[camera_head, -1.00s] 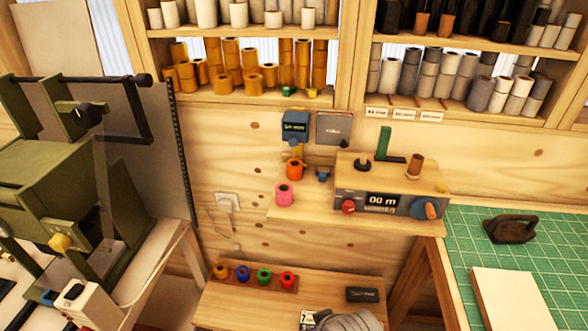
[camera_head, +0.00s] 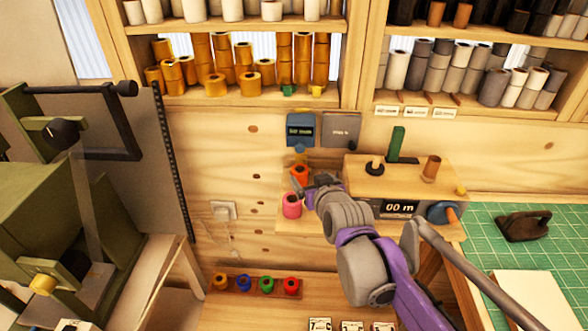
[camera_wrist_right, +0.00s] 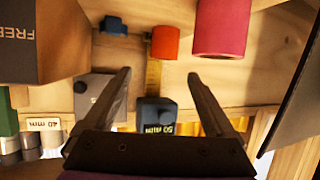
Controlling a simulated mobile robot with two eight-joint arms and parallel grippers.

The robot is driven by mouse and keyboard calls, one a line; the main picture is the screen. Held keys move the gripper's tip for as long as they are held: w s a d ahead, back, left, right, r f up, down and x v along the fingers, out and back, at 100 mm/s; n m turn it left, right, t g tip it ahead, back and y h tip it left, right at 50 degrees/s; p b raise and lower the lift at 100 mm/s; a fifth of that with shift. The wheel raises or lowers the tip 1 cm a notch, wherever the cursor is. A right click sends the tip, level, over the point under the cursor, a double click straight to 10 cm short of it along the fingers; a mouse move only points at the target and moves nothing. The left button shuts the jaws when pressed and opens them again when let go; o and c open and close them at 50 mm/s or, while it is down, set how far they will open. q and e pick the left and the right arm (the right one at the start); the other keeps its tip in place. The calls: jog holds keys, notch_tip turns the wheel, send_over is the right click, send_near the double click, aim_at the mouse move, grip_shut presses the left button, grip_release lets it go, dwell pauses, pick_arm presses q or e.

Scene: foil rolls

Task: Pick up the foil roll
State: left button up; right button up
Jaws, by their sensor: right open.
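A pink roll (camera_head: 291,206) and an orange roll (camera_head: 299,172) stand on the small wooden shelf left of the meter box. Which roll is the foil roll is not clear. My right gripper (camera_head: 304,184) reaches over this shelf, close to both rolls, its tips partly hidden by my wrist. In the right wrist view its two fingers (camera_wrist_right: 158,77) are spread with nothing between them. The orange roll (camera_wrist_right: 165,42) is beyond the fingertips, roughly between them; the pink roll (camera_wrist_right: 221,28) is farther right. My left gripper is not in view.
The meter box (camera_head: 398,190) stands right of the rolls. A blue label box (camera_head: 300,130) is on the wall behind. Gold rolls (camera_head: 215,84) fill the rack above. Several coloured rolls (camera_head: 266,285) sit on a lower bench. The green mat (camera_head: 478,227) is at right.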

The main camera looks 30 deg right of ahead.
aim_at(299, 167)
jog(key=shift+w+d+f, duration=0.15)
jog(key=shift+w+f, duration=0.1)
jog(key=shift+w, duration=0.35)
jog(key=shift+w+f, duration=0.15)
jog(key=shift+w, duration=0.2)
jog(key=shift+x, duration=1.2)
jog(key=shift+a+x, duration=0.1)
jog(key=shift+x, duration=1.1)
jog(key=shift+a+x, duration=0.15)
jog(key=shift+x, duration=1)
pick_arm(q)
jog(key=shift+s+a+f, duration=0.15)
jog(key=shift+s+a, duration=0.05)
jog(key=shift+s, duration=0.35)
pick_arm(e)
grip_shut()
